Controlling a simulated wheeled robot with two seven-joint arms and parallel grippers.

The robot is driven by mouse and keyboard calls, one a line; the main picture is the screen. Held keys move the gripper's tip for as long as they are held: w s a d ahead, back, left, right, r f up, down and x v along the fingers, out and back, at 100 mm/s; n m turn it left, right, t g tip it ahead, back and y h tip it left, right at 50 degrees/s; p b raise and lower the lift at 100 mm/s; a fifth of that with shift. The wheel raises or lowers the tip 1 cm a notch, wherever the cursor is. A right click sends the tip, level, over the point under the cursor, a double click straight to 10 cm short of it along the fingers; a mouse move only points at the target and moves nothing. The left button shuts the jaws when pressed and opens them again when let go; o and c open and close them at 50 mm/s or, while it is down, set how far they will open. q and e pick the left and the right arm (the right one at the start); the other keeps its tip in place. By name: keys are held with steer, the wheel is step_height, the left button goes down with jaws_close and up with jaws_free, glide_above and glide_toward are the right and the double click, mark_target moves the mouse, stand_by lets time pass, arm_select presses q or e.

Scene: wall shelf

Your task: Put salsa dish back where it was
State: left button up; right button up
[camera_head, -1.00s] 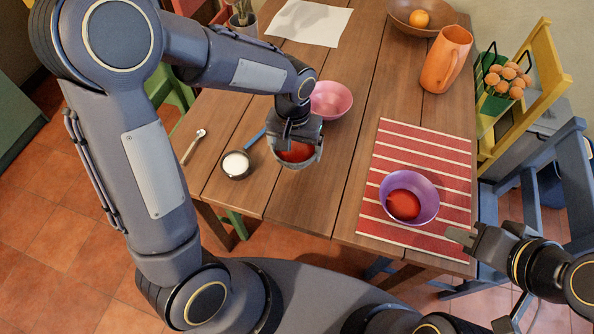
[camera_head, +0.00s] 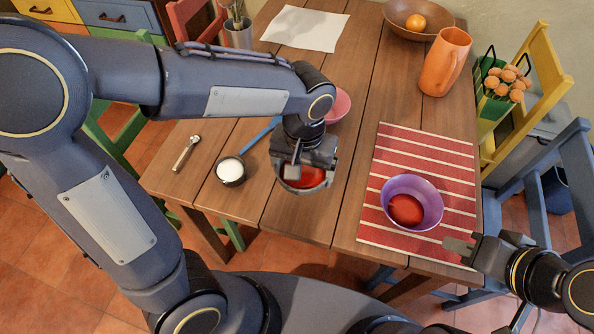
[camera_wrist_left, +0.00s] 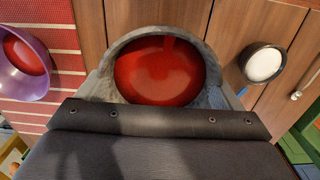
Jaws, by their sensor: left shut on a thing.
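The salsa dish (camera_head: 306,187) is a grey stone-like bowl with red salsa in it. My left gripper (camera_head: 300,165) is shut on its rim and holds it over the front part of the wooden table; its height above the wood is hard to tell. In the left wrist view the salsa dish (camera_wrist_left: 160,70) looks upright, and the gripper's dark body covers its near side. My right gripper (camera_head: 460,247) is at the table's front right corner, beside the striped mat. It holds nothing visible, and its jaw gap is unclear.
A purple bowl (camera_head: 428,188) with red salsa stands on the red striped mat (camera_head: 430,148). A small dark bowl of white stuff (camera_head: 231,170) and a measuring spoon (camera_head: 186,153) lie left. A pink bowl (camera_head: 340,105) is partly hidden behind my left gripper. An orange pitcher (camera_head: 445,62) stands at the back right.

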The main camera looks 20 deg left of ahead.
arm_select(q)
steer(key=w+f, duration=0.1)
steer(key=w+a+f, duration=0.1)
steer(key=w+f, duration=0.1)
steer(key=w+a+f, duration=0.1)
steer(key=f, duration=0.1)
steer(key=shift+w+f, duration=0.1)
steer(key=shift+w, duration=0.1)
steer(key=shift+w+a+f+b, duration=0.15)
steer(key=shift+w+f+b, duration=0.1)
steer(key=shift+f, duration=0.75)
steer(key=shift+w+a+f+b, duration=0.1)
steer(key=shift+f+b, duration=0.1)
steer(key=shift+f, duration=0.8)
steer(key=shift+f, duration=0.2)
steer(key=o, duration=1.2)
steer(key=shift+c, duration=0.2)
